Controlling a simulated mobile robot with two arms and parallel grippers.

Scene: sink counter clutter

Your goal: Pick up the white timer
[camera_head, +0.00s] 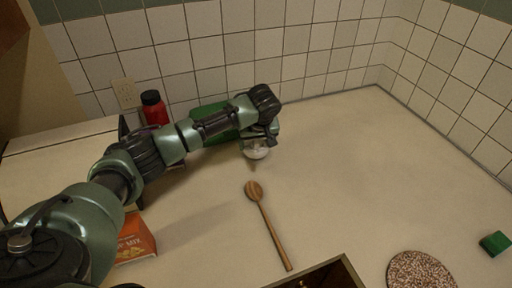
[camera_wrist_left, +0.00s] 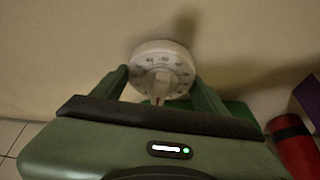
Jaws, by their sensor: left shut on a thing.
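The white timer (camera_wrist_left: 163,57) is a round dial with dark marks and a knob. In the left wrist view it sits between the two green fingers of my left gripper (camera_wrist_left: 163,85), which is shut on it. In the head view the timer (camera_head: 256,153) shows just below my left gripper (camera_head: 259,140), partly hidden by it. I cannot tell whether the timer touches the counter. My right gripper is in neither view.
A wooden spoon (camera_head: 268,227) lies on the counter in front. A red bottle with a black lid (camera_head: 154,108) and a green object (camera_head: 213,112) stand behind my left arm. An orange box (camera_head: 135,240), a speckled round mat (camera_head: 420,271) and a green block (camera_head: 495,243) lie nearer.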

